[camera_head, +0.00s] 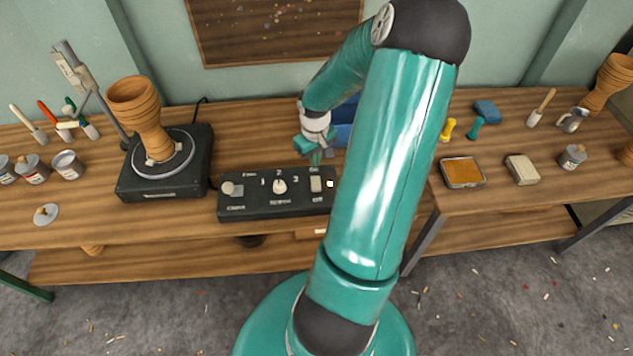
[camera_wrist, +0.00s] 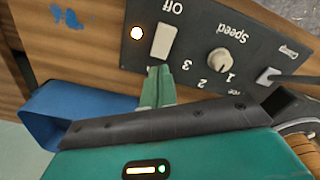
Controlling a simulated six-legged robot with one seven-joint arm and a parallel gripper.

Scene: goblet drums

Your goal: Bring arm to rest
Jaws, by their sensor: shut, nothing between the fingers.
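My gripper (camera_head: 316,157) is at the end of my teal arm, just above the far right part of a black control box (camera_head: 262,207). In the wrist view the green fingers (camera_wrist: 156,88) are together and empty. Their tips lie close to the white on/off switch (camera_wrist: 164,41) at the "Off" label; I cannot tell if they touch it. A small light (camera_wrist: 137,33) beside the switch glows. The box also carries a speed knob (camera_wrist: 218,60) and a clamp switch (camera_wrist: 268,76). My arm covers part of the bench right of the box.
A wooden goblet drum (camera_head: 140,115) stands on a black turntable base (camera_head: 165,186) at left. A blue bin (camera_head: 345,120) sits behind my gripper. Cans, brushes and a lamp-like stand are at far left.

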